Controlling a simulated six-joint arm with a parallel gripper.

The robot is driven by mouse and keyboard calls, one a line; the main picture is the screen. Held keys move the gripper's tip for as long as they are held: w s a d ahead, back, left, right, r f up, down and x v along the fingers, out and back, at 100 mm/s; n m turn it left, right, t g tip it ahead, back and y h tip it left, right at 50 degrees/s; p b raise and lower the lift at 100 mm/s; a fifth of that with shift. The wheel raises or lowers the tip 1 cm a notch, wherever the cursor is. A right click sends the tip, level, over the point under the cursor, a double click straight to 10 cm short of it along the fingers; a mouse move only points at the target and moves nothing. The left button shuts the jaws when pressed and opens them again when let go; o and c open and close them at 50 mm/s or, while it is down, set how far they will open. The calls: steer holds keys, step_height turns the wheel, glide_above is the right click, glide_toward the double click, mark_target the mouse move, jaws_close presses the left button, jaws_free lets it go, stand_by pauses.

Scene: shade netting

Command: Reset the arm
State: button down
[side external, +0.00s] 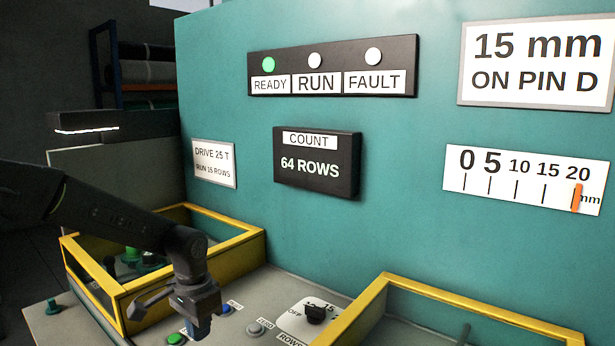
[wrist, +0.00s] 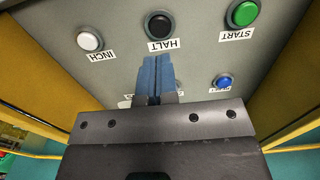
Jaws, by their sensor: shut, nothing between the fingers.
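My gripper (side external: 198,326) is at the lower left of the side external view, low over the control panel (side external: 262,292). In the wrist view its two blue fingers (wrist: 155,62) are together with nothing between them. They point at the black HALT button (wrist: 160,26). The white INCH button (wrist: 89,39) lies to its left and the green START button (wrist: 242,13) to its right. A blue button (wrist: 224,81) is right of the fingers. I cannot tell from these views whether the fingertips touch the panel. A label left of the fingers is partly hidden.
Yellow-framed guards stand on the left (side external: 196,277) and right (side external: 480,303) of the panel. A black rotary knob (side external: 315,313) sits between them. The teal cabinet (side external: 400,220) rises behind; its green READY lamp (side external: 268,64) is lit and its display (side external: 316,165) reads 64 ROWS.

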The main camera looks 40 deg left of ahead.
stand_by(0.4)
steer(key=s+d+r+t, duration=0.2)
steer(key=s+d+r, duration=0.1)
steer(key=s+r, duration=0.2)
steer(key=s+d+r+t, duration=0.3)
steer(key=s+r, duration=0.2)
steer(key=s, duration=0.4)
steer(key=shift+s+t, duration=0.3)
steer(key=shift+s, duration=0.05)
stand_by(2.5)
